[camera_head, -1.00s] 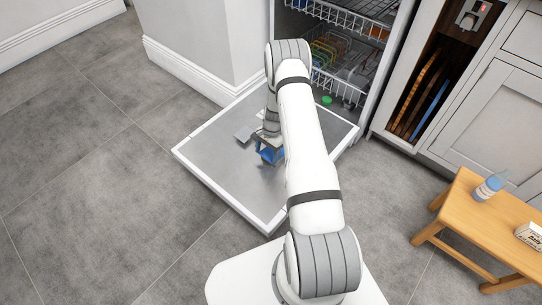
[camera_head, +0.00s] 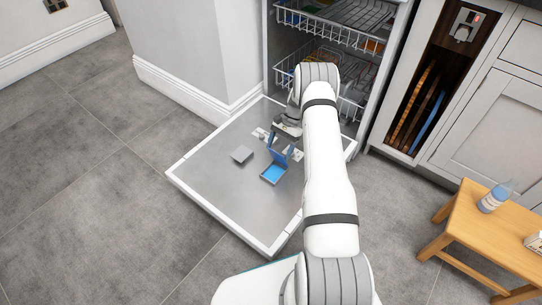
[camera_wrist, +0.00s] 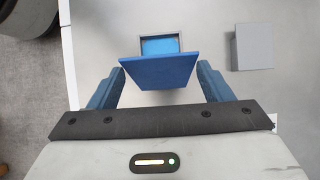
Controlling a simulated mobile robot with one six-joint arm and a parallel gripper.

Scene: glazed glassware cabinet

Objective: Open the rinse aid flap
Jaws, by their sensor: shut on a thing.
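The blue flap (camera_wrist: 155,70) stands raised between my two blue fingers in the wrist view. It belongs to a dispenser on the inner face of the lowered dishwasher door (camera_head: 215,185). My gripper (camera_wrist: 160,75) is shut on the flap by its side edges. Behind the flap, the bright blue compartment (camera_wrist: 159,45) is uncovered, and the flap hides part of it. In the head view, the open compartment (camera_head: 272,174) lies in front of my gripper (camera_head: 281,154); the fingers and flap blend together there.
The racks (camera_head: 345,35) are inside the machine behind my arm. A wooden stool (camera_head: 470,235) with a bottle (camera_head: 496,197) stands at right. The floor at left is clear.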

